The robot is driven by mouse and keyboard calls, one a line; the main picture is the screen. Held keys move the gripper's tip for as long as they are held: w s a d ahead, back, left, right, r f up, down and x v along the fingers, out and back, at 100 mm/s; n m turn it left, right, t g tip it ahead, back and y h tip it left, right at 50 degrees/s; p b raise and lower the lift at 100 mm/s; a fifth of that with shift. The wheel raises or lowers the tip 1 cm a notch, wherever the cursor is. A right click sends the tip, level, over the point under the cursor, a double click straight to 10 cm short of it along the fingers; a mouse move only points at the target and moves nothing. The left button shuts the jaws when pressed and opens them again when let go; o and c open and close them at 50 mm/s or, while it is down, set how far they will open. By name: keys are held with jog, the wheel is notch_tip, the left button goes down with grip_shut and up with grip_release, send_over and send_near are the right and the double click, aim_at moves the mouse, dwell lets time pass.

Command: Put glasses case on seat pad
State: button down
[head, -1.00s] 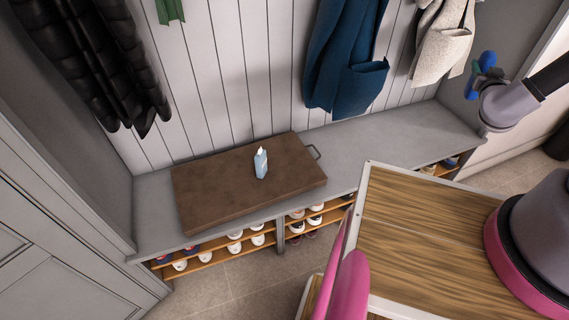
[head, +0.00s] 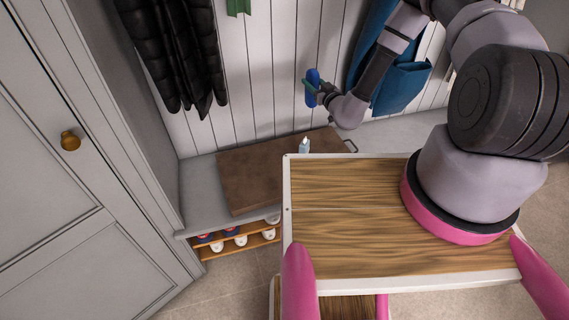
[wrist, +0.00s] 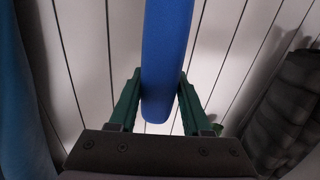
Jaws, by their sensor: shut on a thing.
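The blue glasses case (head: 312,78) is held upright in front of the white panelled wall. It also shows in the wrist view (wrist: 167,55), long and rounded, between two green fingers. My gripper (wrist: 157,92) is shut on it, one finger on each side. The brown seat pad (head: 250,172) lies on the grey bench, below the case in the head view. My gripper and the case are well above the pad, touching nothing else. The pad's right part is partly hidden behind my wooden-topped base.
Black (head: 170,60) and blue (head: 403,85) coats hang on the wall. Shoes sit on the shelf (head: 240,240) under the bench. A grey cabinet (head: 60,200) stands at left.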

jog(key=s+a+f+n+g+y, duration=0.2)
jog(key=s+a+f+g+y, duration=0.15)
jog(key=a+f, duration=0.35)
jog(key=s+a+f+n+g+y, duration=0.25)
jog(key=s+a+f, duration=0.25)
jog(key=a+f, duration=0.25)
notch_tip(320, 180, down, 10)
jog(key=t, duration=0.1)
jog(key=shift+w+d+f, duration=0.1)
jog(key=shift+f, duration=0.05)
jog(key=shift+c, duration=1.7)
grip_release()
